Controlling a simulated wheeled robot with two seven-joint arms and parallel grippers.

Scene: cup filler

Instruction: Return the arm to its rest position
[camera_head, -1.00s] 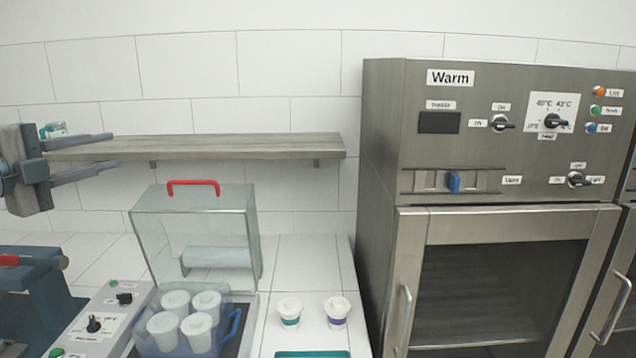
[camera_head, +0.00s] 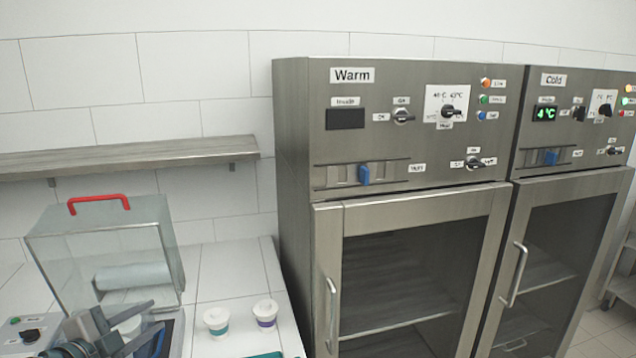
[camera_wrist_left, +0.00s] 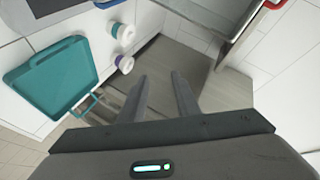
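My left gripper (camera_head: 132,325) is at the lower left of the head view, in front of the clear lidded box (camera_head: 105,250) with the red handle. Its two fingers are apart with nothing between them. They also show spread and empty in the left wrist view (camera_wrist_left: 160,92). My right gripper is in neither view.
Two small lidded cups, one teal-banded (camera_head: 217,321) and one purple-banded (camera_head: 265,312), stand on the white counter. A teal tray (camera_wrist_left: 50,78) lies near them. The Warm cabinet (camera_head: 298,150) and Cold cabinet (camera_head: 590,175) stand to the right, doors shut. A wooden shelf (camera_head: 120,157) hangs behind.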

